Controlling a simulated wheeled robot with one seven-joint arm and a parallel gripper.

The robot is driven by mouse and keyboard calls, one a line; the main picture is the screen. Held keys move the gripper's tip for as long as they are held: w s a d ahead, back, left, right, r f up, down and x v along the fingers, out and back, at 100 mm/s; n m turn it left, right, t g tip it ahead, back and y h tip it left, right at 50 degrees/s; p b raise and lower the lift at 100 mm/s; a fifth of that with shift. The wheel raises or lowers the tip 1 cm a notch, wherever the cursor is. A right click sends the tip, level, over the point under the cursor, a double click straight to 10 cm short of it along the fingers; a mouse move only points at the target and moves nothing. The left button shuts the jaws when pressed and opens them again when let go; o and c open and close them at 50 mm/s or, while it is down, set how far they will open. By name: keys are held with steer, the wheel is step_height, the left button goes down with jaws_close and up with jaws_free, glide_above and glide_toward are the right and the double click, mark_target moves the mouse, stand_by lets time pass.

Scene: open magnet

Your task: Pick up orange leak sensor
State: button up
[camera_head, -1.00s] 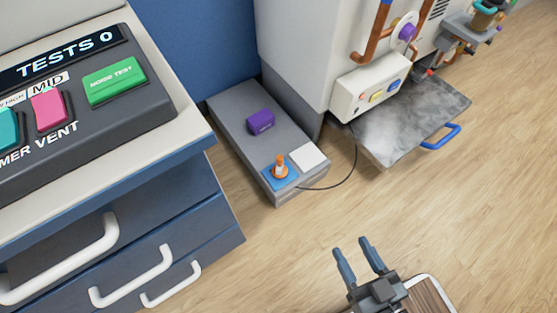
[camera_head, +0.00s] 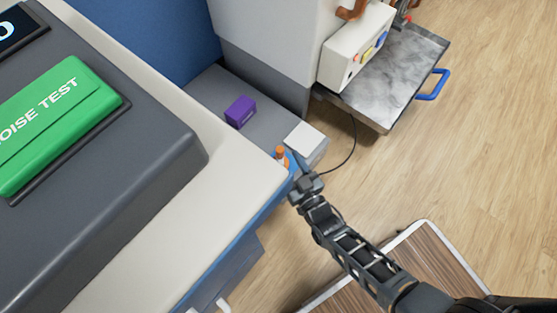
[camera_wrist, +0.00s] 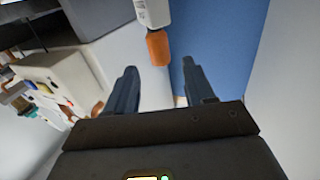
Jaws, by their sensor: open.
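The orange leak sensor (camera_head: 281,153) stands on the low grey platform beside a white square pad, partly hidden by the cabinet edge and my arm. In the wrist view an orange tip with a white body (camera_wrist: 158,48) shows just beyond and between my fingertips; I take it to be the sensor. My gripper (camera_wrist: 160,80) is open and empty, with one finger on each side of the view. In the head view my gripper (camera_head: 300,170) is right by the sensor, and its fingers are mostly hidden.
A purple block (camera_head: 240,111) and the white pad (camera_head: 305,140) sit on the grey platform (camera_head: 205,88). A cabinet with a green NOISE TEST button (camera_head: 58,122) stands close on the left. A black cable runs from the platform.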

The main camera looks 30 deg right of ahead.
mark_target(282, 153)
steer(key=w+b, duration=0.1)
steer(key=w, duration=0.4)
steer(key=shift+w+d+r+b, duration=0.15)
steer(key=shift+b, duration=0.2)
jaws_close()
stand_by(0.4)
